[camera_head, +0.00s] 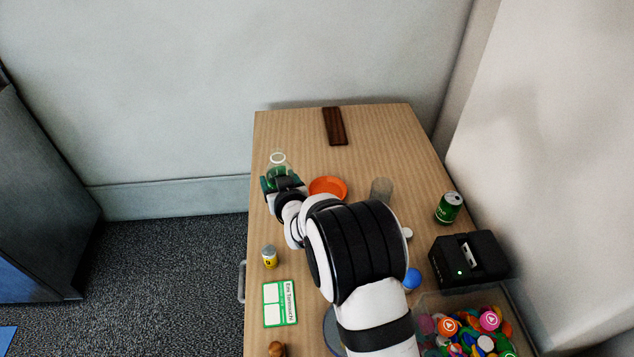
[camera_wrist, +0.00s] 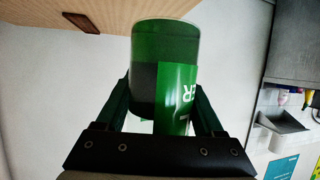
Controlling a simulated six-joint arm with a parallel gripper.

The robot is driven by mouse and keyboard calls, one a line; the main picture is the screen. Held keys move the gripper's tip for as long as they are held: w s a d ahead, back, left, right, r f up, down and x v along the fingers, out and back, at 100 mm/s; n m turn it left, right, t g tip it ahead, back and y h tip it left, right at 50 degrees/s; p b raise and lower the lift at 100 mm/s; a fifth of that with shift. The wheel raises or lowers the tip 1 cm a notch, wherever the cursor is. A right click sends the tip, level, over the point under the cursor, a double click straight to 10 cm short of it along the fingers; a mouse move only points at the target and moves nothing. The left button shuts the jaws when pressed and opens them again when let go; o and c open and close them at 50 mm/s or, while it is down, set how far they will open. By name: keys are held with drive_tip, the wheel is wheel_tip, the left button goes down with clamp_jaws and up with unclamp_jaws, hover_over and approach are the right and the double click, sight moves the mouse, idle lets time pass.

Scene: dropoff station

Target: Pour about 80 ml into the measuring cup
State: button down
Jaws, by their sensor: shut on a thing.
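My gripper (camera_head: 282,183) is over the left side of the wooden table, shut on a green bottle (camera_head: 278,160). In the head view only the bottle's clear upper part with a pale rim shows beyond the jaws. In the wrist view the green bottle (camera_wrist: 165,45) sits between both fingers of my gripper (camera_wrist: 161,98), with a green label ending in "ER". The liquid level is not clear to me. A clear, empty-looking cup (camera_head: 381,190), seemingly the measuring cup, stands right of the orange dish, apart from the bottle. Its markings are too small to read.
An orange dish (camera_head: 328,188) lies between bottle and cup. A dark board (camera_head: 334,126) lies at the back. A green can (camera_head: 449,207), a black device (camera_head: 468,258) and a bin (camera_head: 420,303) of colourful pieces line the right. A yellow can (camera_head: 269,256) and a card (camera_head: 280,303) are front left.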

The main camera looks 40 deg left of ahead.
drive_tip(key=w+d, duration=0.3)
drive_tip(key=w, duration=0.5)
drive_tip(key=w+d, duration=0.4)
drive_tip(key=w, duration=0.4)
drive_tip(key=shift+r, duration=0.45)
drive_tip(key=shift+r, duration=0.1)
drive_tip(key=r+m+y, duration=0.1)
drive_tip(key=m+y, duration=0.1)
drive_tip(key=m, duration=0.2)
drive_tip(key=a+r+m+y, duration=0.1)
drive_tip(key=m+y, duration=0.1)
drive_tip(key=m, duration=0.2)
drive_tip(key=s+r+m+y, duration=0.1)
drive_tip(key=m+y, duration=0.2)
drive_tip(key=shift+s+a+r+m, duration=0.1)
drive_tip(key=shift+a+r+m, duration=0.1)
drive_tip(key=shift+r+m, duration=0.2)
drive_tip(key=shift+d+f+m, duration=0.15)
drive_tip(key=shift+f+m, duration=0.25)
drive_tip(key=shift+m, duration=0.1)
